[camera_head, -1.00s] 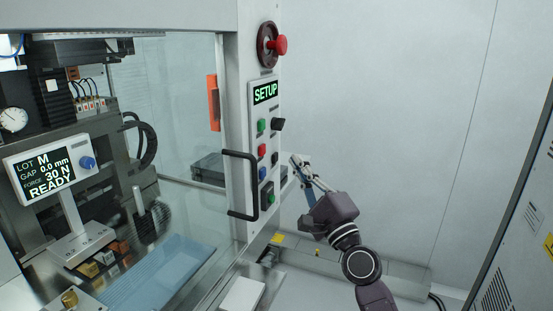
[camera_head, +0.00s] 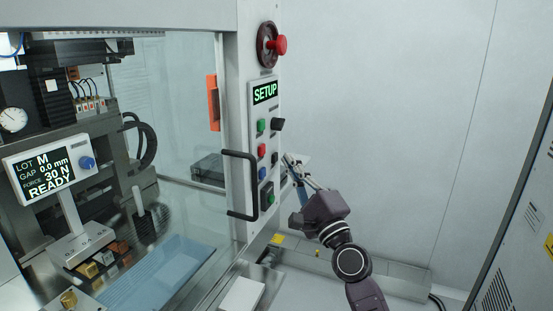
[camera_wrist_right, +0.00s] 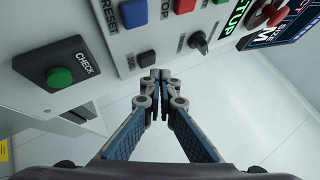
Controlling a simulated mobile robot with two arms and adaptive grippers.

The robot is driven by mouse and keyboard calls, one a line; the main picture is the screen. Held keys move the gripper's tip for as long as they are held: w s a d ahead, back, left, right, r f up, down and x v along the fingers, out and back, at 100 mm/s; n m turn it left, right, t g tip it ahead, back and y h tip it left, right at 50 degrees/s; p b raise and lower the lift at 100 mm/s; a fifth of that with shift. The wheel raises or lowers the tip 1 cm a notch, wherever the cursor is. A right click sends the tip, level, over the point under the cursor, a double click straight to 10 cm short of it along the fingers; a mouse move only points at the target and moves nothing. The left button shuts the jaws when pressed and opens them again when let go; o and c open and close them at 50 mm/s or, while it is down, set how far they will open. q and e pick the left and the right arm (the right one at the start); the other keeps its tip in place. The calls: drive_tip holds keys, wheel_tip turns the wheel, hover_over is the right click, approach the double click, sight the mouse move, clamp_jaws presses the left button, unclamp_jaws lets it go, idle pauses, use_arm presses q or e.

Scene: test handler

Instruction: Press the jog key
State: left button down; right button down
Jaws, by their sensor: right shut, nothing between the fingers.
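The jog key appears to be the small black key (camera_head: 275,158) low in the right column of the control panel. In the right wrist view the black key (camera_wrist_right: 147,57) sits just beyond the fingertips, with a small label beside it that is hard to read. My right gripper (camera_head: 287,158) is shut and empty, its tips close to the key from the right. In the wrist view the shut fingertips (camera_wrist_right: 160,75) are just below and right of the key; I cannot tell whether they touch it. My left gripper is not in view.
The panel also has a blue reset button (camera_wrist_right: 131,12), a red stop button (camera_wrist_right: 184,5), a black selector (camera_wrist_right: 199,42) and a green check button (camera_wrist_right: 60,77). A black door handle (camera_head: 242,185) juts out left of the panel. A red emergency knob (camera_head: 279,46) is above.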

drive_tip(key=shift+a, duration=0.1)
idle(0.7)
drive_tip(key=shift+w+a, duration=0.15)
drive_tip(key=shift+a, duration=0.2)
